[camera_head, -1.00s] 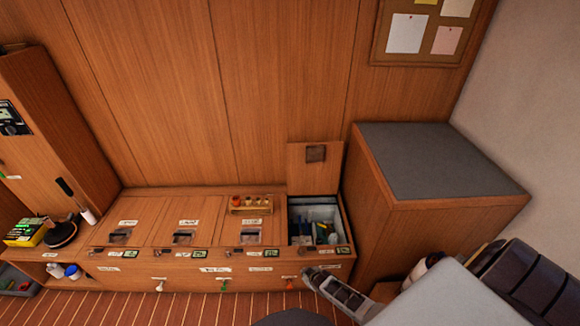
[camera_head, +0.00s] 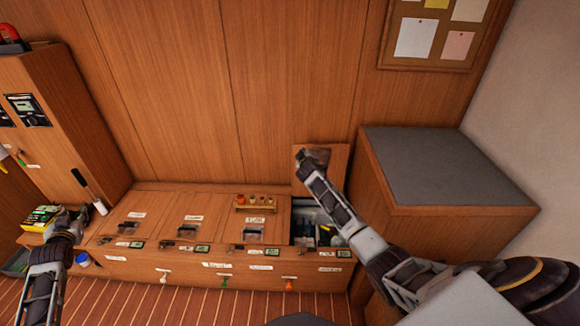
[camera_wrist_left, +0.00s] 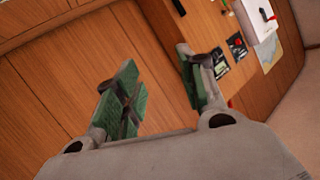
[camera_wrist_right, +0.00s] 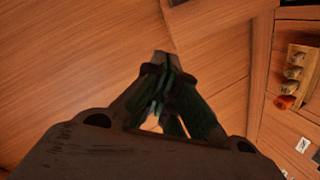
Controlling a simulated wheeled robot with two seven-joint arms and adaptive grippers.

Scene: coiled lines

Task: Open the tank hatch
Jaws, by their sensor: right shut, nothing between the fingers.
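The bench has several wooden hatches. The rightmost hatch lid (camera_head: 338,160) stands raised against the wall panel, with its compartment (camera_head: 303,228) open below and items inside. The other lids, such as the one beside it (camera_head: 270,222), lie flat. My right gripper (camera_head: 306,154) is shut and empty, in front of the raised lid's upper part; I cannot tell whether it touches. Its closed fingers also show in the right wrist view (camera_wrist_right: 162,60).
A small rack of pegs (camera_head: 255,203) sits on the bench. A grey-topped cabinet (camera_head: 440,175) stands close on the right. A tall wooden cabinet (camera_head: 60,130) and a yellow-black box (camera_head: 40,217) are at left. The striped floor (camera_head: 190,305) in front is clear.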

